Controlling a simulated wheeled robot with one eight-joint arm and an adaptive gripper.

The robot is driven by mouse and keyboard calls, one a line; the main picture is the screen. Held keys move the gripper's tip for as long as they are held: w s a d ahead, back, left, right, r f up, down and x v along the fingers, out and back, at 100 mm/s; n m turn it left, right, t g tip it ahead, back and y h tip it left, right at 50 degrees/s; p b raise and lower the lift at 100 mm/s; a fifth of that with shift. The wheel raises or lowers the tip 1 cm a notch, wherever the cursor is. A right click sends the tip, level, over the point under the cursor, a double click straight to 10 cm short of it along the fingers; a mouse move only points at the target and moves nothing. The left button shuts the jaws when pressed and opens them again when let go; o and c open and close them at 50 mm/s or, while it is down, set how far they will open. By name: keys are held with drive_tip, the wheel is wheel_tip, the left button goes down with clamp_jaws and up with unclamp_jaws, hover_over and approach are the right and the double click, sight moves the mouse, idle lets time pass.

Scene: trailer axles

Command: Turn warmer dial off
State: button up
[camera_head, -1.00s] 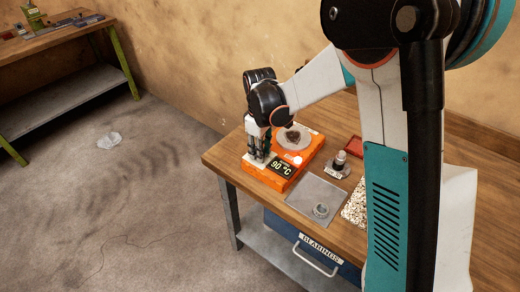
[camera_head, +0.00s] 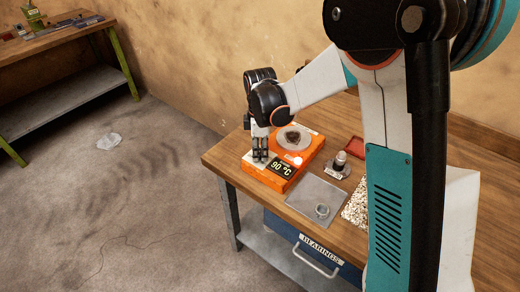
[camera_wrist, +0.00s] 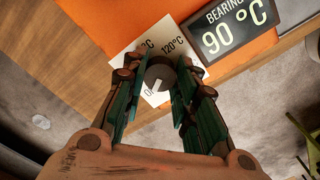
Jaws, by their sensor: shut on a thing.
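The bearing warmer (camera_head: 283,178) is an orange box on the near left corner of the wooden bench, with a black display reading 90 °C; the display (camera_wrist: 233,25) also shows in the wrist view. Its dial (camera_wrist: 160,72) is a dark round knob with a pale pointer on a white scale plate. The pointer aims toward the lower left of the wrist view, near a partly hidden mark starting with "O". "120°C" is printed at upper right of the dial. My gripper (camera_wrist: 153,88) points down, its fingers shut on the dial's two sides. In the head view my gripper (camera_head: 260,158) hides the dial.
A dark part (camera_head: 292,136) sits on a pale round plate atop the warmer. To the right are a grey mat (camera_head: 309,197) with a metal ring (camera_head: 322,210), a small bottle-like item (camera_head: 340,160) and a red tray (camera_head: 356,143). A blue bearings drawer (camera_head: 290,236) is below.

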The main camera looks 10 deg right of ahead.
sight(260, 152)
idle(0.3)
drive_tip(key=o, duration=0.8)
wheel_tip(260, 152, up, 12)
drive_tip(key=shift+r, duration=0.1)
idle(0.4)
